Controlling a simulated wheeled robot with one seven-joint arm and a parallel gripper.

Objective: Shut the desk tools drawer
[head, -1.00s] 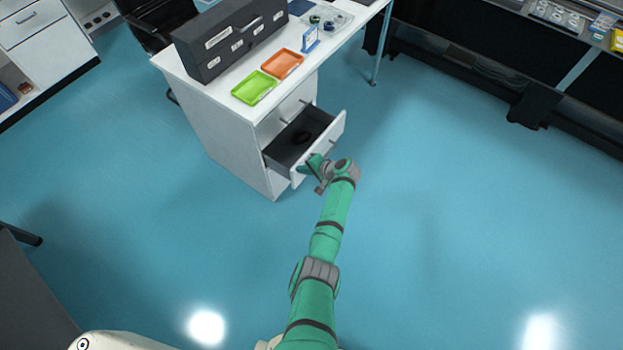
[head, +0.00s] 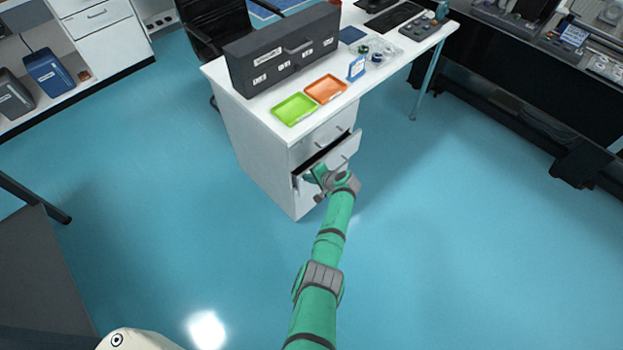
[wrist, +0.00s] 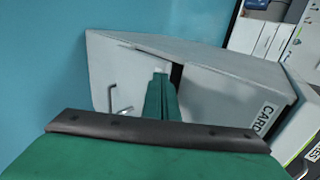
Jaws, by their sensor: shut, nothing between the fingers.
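The desk tools drawer (head: 345,155) is in the white pedestal under the desk. It stands out only a little, with a narrow dark gap along its top edge. In the wrist view its white front (wrist: 103,75) shows at the left with a bent metal handle. My gripper (head: 316,180) is at the left part of the drawer front. In the wrist view the green fingers (wrist: 161,95) are together and empty, their tips at or very close to the drawer front; contact is hard to tell.
A closed drawer (head: 322,135) with a handle sits above. On the desk (head: 222,76) are a green tray (head: 294,109), an orange tray (head: 326,88) and a dark drawer box (head: 285,55). In the wrist view a front labelled CARD (wrist: 235,98) is beside the drawer. The blue floor around is clear.

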